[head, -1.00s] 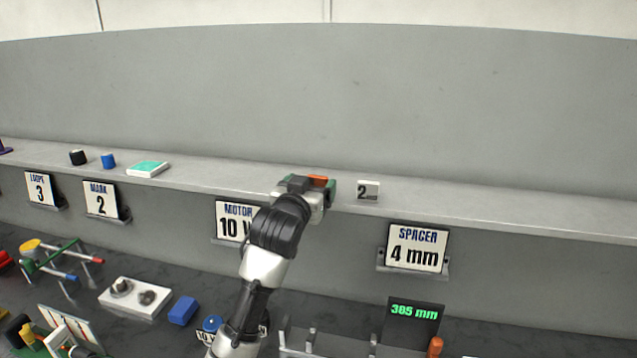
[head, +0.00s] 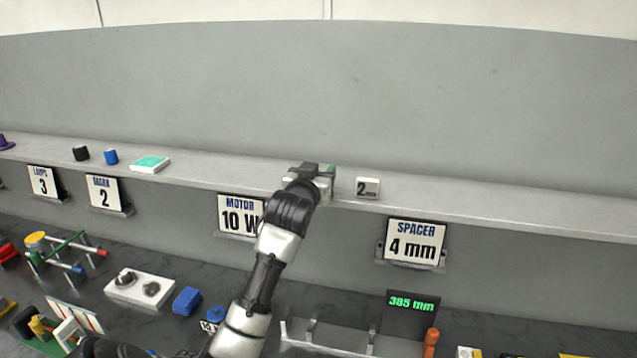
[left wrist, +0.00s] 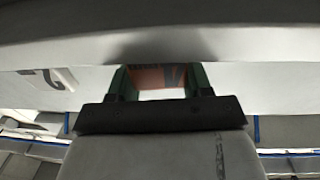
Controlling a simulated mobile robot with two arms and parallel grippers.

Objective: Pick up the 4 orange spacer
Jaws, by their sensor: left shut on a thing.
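My left gripper (head: 318,172) is at the grey shelf, just left of the pale block marked 2 mm (head: 368,188). In the left wrist view the green fingers of my left gripper (left wrist: 158,82) are closed on the orange spacer (left wrist: 147,77), which shows between them with a dark mark on its face. In the head view the spacer is hidden behind the gripper. My right gripper is not in view.
The shelf (head: 480,211) carries a black cylinder (head: 81,153), a blue cylinder (head: 111,157) and a teal-topped block (head: 150,164) at left. The sign SPACER 4 mm (head: 415,242) hangs below it. The shelf right of the 2 mm block is clear.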

